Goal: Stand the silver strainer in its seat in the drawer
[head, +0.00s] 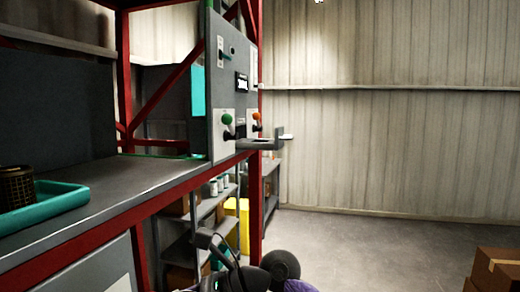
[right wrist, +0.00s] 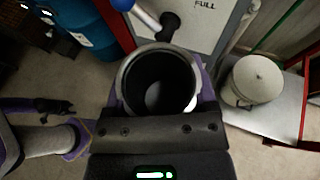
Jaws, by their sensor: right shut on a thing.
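In the right wrist view, my right gripper (right wrist: 160,96) is shut on a round cup with a bright silver rim, which I take to be the silver strainer (right wrist: 122,78). Its mouth faces the camera. The inside is dark with a pale patch at the bottom, and its outer wall is mostly hidden. The purple fingers are on either side of it. In the head view, black and purple parts of my arm show at the bottom edge, but I cannot make out a gripper there. No drawer seat is recognisable. My left gripper is not clearly seen.
A teal tray (head: 70,198) with a dark mesh basket (head: 16,186) stands on the counter. A control panel (head: 230,85) has green and orange knobs. In the wrist view, a panel marked FULL (right wrist: 210,25), a blue barrel (right wrist: 88,22) and a lidded pale bucket (right wrist: 254,80) surround the gripper.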

